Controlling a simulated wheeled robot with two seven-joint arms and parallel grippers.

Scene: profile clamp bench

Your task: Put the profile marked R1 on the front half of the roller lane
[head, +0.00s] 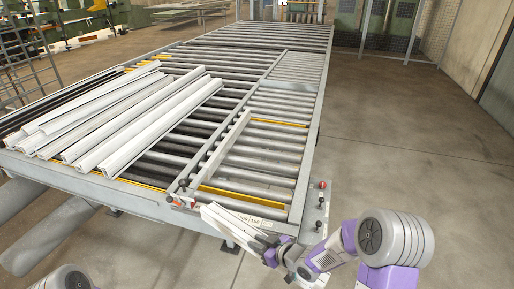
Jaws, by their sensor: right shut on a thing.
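The roller lane (262,158) is the right-hand strip of the roller table, with a pale long rail (222,146) along its left side. My right gripper (273,252) is at the near end of the lane. It is shut on a short white profile (228,224), which reaches up and left from the gripper to the table's near edge. I cannot read a mark on this profile, and cannot tell whether it touches the edge. Several long white profiles (142,118) lie side by side on the left part of the table. My left gripper is out of the picture.
The table's near frame (95,184) and small knobs (183,183) stand close to the lane's near end. Small labels show on the lane's front edge. The lane's rollers look bare. Open floor (400,140) lies to the right; a wire rack (28,65) stands at the left.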

